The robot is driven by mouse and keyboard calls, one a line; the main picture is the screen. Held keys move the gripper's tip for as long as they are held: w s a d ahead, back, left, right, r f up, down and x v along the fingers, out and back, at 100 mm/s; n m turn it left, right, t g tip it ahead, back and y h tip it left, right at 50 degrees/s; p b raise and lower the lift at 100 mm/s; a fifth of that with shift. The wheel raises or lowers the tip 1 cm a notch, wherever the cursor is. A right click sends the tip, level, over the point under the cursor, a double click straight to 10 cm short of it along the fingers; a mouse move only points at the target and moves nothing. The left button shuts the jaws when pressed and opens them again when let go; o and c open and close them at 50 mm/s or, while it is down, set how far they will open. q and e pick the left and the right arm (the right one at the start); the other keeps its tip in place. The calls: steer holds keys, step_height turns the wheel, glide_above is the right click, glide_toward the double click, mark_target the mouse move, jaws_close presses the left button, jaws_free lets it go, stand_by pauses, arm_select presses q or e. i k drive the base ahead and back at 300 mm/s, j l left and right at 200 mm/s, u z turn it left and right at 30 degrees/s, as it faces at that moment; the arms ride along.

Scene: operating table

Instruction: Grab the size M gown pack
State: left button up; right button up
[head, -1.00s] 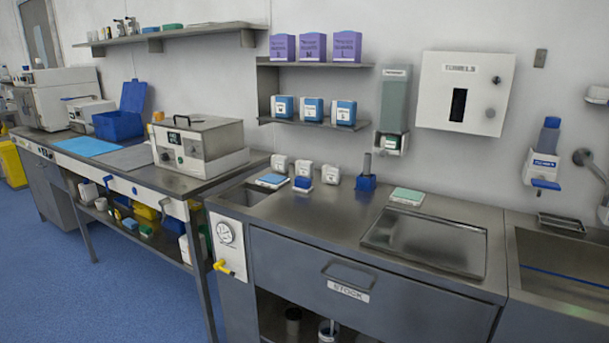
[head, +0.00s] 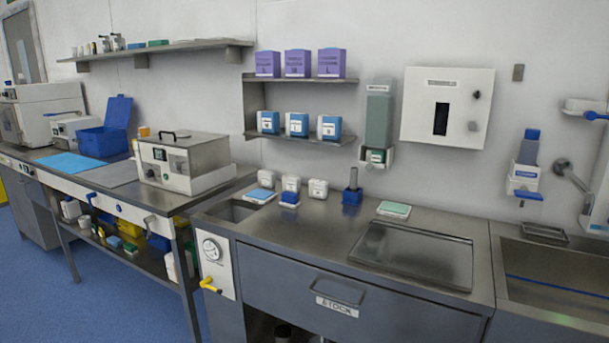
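Three purple packs stand in a row on the upper wall shelf: a left one (head: 267,64), a middle one (head: 298,63) and a right one (head: 331,62). Their print is too small to read surely now; a letter like M shows on the middle one in the earlier frame. Three white-and-blue packs (head: 297,124) stand on the shelf below, with labels I cannot read. I cannot confirm from the print which packs are gowns. Neither of my grippers is in view.
Below the shelves is a steel counter (head: 330,228) with small white containers (head: 291,184), a blue holder (head: 352,197) and a raised steel panel (head: 412,254). A steel box device (head: 182,160) stands left. A dispenser (head: 377,120) hangs right of the shelves. Blue floor (head: 70,290) is open at front left.

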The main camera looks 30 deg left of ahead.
mark_target(268, 122)
steer(key=i+j+z, duration=0.15)
steer(key=j, duration=0.65)
steer(key=j+z, duration=0.1)
steer(key=j, duration=0.65)
